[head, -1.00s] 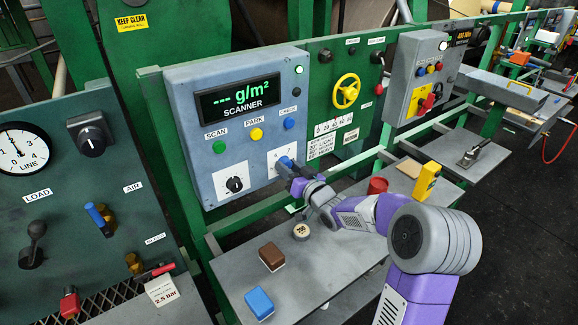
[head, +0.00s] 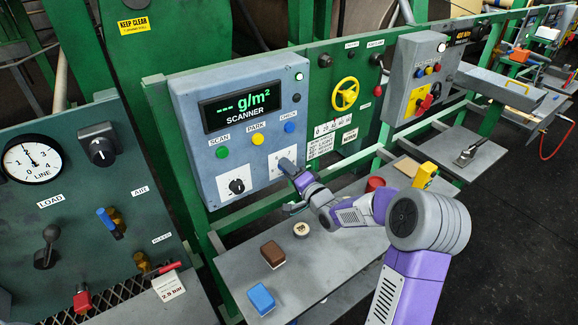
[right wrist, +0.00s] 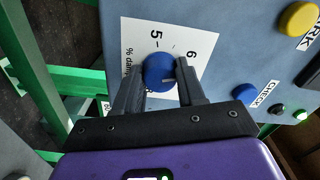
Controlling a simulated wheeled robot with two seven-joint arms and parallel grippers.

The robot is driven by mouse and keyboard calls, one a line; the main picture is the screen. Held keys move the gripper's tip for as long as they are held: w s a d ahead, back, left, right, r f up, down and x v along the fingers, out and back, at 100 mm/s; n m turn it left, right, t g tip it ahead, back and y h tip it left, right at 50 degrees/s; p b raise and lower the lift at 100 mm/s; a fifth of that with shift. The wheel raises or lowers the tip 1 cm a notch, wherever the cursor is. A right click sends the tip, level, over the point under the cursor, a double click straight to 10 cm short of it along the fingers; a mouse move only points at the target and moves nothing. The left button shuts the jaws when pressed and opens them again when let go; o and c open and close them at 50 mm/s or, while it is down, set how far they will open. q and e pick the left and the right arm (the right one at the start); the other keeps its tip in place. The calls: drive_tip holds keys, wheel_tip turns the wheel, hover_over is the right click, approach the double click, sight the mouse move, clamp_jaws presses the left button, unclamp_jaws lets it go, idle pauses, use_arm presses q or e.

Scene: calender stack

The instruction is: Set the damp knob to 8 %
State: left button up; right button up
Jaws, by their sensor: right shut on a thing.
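The damp knob is a round blue knob (right wrist: 159,71) on a white dial plate, which in the right wrist view shows the numbers 5 and 6 and part of "% damp". My right gripper (right wrist: 160,88) is shut on this knob, with one finger on each side. The knob's pointer and the rest of the scale are hidden, so I cannot read its setting. In the head view the dial plate (head: 284,155) is at the lower right of the scanner panel (head: 205,160), and my right gripper (head: 287,168) covers the knob. My left gripper is not in view.
A black knob on a white dial (head: 237,186) sits left of the damp dial. Green, yellow and blue SCAN, PARK and CHECK buttons (head: 257,138) are above. The display (head: 241,106) reads "--- g/m²". A shelf below holds brown (head: 272,252) and blue (head: 261,298) blocks.

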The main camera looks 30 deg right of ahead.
drive_tip(key=shift+d+r+m+p, duration=0.1)
drive_tip(key=shift+m+p, duration=3.1)
drive_tip(key=shift+m, duration=3)
drive_tip(key=shift+d+r+m+p, duration=0.1)
drive_tip(key=shift+m+p, duration=3.1)
drive_tip(key=shift+m, duration=3)
drive_tip(key=shift+a, duration=0.1)
drive_tip(key=o, duration=1.1)
drive_tip(key=shift+c, duration=0.2)
